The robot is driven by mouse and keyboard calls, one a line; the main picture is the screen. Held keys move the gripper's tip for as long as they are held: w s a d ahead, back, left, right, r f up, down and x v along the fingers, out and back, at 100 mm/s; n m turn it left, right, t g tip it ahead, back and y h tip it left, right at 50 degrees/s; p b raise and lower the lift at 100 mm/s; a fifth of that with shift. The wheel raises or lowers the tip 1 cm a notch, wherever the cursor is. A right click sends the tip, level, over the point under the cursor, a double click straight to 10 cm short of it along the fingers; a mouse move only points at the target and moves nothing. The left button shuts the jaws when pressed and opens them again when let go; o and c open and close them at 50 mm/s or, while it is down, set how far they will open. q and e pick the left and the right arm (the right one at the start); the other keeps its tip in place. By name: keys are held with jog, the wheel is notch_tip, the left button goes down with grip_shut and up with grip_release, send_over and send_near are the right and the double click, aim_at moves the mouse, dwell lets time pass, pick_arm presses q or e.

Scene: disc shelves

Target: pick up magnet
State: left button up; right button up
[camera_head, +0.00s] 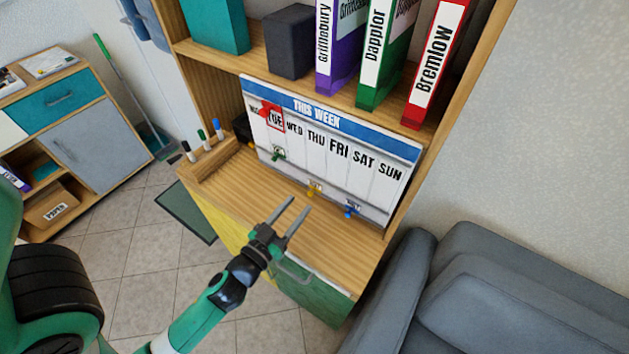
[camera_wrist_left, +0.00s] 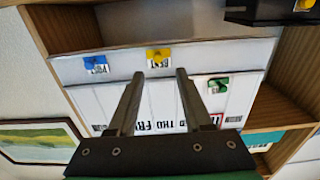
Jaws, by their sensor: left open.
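A white weekly board (camera_head: 330,150) headed "THIS WEEK" leans at the back of the wooden shelf. Small magnets sit along its lower part: green (camera_head: 278,154), yellow (camera_head: 314,189) and blue (camera_head: 350,210), each beside a small label. A red frame (camera_head: 276,120) surrounds "TUE". My left gripper (camera_head: 295,210) is open and empty in front of the board. The left wrist view shows the board upside down, with the yellow magnet (camera_wrist_left: 159,58) beyond the gap between my fingertips (camera_wrist_left: 160,73), the blue magnet (camera_wrist_left: 95,62) left and the green magnet (camera_wrist_left: 217,86) right. My right gripper is out of view.
Markers (camera_head: 202,137) stand in a wooden holder at the shelf's left end. Binders (camera_head: 385,50) and boxes (camera_head: 289,42) fill the shelf above. A grey sofa (camera_head: 480,290) stands at right. The shelf surface (camera_head: 245,185) before the board is mostly clear.

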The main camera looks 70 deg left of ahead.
aim_at(309, 195)
pick_arm(q)
jog(key=x, duration=0.1)
jog(key=p+x, duration=0.1)
jog(key=x, duration=0.3)
jog(key=shift+w+f, duration=0.2)
jog(key=shift+f, duration=0.2)
jog(key=shift+s+f, duration=0.1)
grip_shut()
